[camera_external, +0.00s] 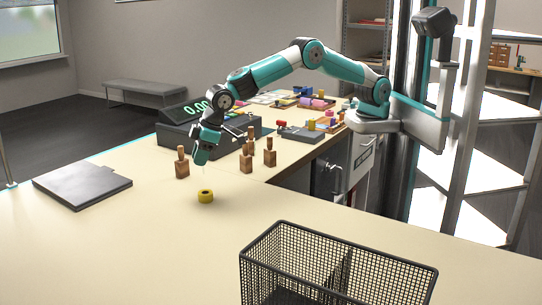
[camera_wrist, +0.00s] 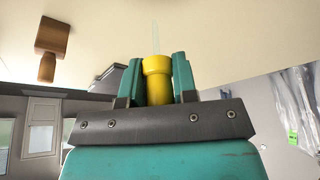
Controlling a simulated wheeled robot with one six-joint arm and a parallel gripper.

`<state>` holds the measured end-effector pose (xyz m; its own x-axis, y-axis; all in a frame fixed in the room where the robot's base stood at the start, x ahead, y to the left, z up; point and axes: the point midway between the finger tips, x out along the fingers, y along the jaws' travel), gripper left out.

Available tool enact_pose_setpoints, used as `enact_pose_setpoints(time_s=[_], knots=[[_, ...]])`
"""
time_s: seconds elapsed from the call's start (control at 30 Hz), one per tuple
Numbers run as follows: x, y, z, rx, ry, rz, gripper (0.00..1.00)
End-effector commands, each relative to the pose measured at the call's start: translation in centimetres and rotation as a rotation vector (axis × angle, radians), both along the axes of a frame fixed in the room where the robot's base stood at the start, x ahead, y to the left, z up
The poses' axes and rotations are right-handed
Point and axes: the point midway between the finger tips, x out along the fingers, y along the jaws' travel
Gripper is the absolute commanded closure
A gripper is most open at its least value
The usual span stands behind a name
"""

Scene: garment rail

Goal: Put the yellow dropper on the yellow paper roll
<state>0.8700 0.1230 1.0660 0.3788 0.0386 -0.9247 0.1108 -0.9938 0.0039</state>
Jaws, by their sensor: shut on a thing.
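The yellow dropper (camera_wrist: 157,80) is between the two teal fingers of my gripper (camera_wrist: 165,78) in the wrist view, with its thin clear tip pointing away from the palm. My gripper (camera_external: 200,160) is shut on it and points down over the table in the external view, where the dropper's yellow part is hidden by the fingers. The yellow paper roll (camera_external: 205,196) lies on the table just below my gripper, with a dark hole in its top. A gap shows between my gripper and the roll. The roll cannot be made out in the wrist view.
Several wooden blocks with pegs (camera_external: 246,163) stand right of and behind my gripper. A scale with a green display (camera_external: 205,122) is behind them. A dark flat folder (camera_external: 82,186) lies left. A black wire basket (camera_external: 330,268) stands in front. The table around the roll is clear.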

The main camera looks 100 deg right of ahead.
Motion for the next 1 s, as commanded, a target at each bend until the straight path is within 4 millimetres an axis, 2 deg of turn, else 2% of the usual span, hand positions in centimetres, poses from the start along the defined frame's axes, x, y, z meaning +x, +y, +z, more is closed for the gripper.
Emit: enact_pose_setpoints(time_s=[0.27,0.5,0.87,0.9,0.97,1.0], knots=[[0.0,0.0,-2.3,0.0,0.001,0.0,0.95],[0.0,0.0,-5.6,0.001,0.0,0.001,0.95],[0.0,0.0,-6.2,0.001,-0.002,0.0,0.95],[0.0,0.0,-6.0,0.001,-0.002,0.0,0.64],[0.0,0.0,-6.0,0.001,-0.002,0.0,0.5],[0.0,0.0,-6.0,0.001,-0.002,0.0,0.48]])
